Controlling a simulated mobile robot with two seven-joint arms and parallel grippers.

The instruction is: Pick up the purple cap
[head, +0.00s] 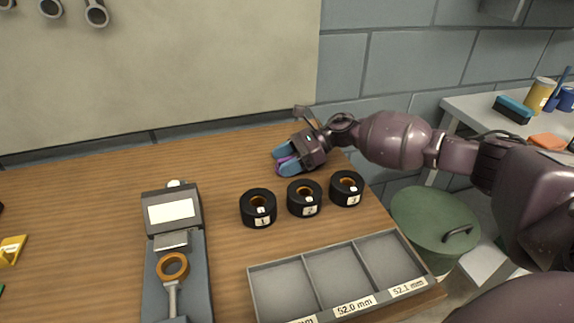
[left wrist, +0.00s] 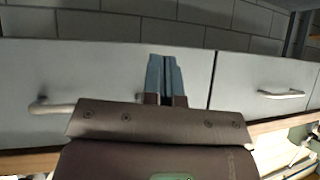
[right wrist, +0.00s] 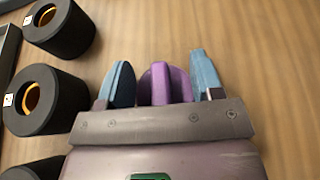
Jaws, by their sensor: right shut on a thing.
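The purple cap (right wrist: 166,85) sits between the two blue fingers of my right gripper (right wrist: 160,72) in the right wrist view. In the head view my right gripper (head: 281,161) is low over the wooden table, behind the black rings, and shut on the cap, of which only a little purple (head: 287,159) shows between the fingers. I cannot tell whether the cap touches the table. My left gripper (left wrist: 164,75) shows only in the left wrist view. Its blue fingers are together with nothing between them, in front of grey drawers.
Black rings numbered 1 (head: 258,209), 2 (head: 304,199) and 3 (head: 346,189) stand in front of my right gripper. A grey compartment tray (head: 252,283) lies at the front right. A gauge (head: 196,261) with an orange ring stands left. A green bin (head: 420,213) is beside the table.

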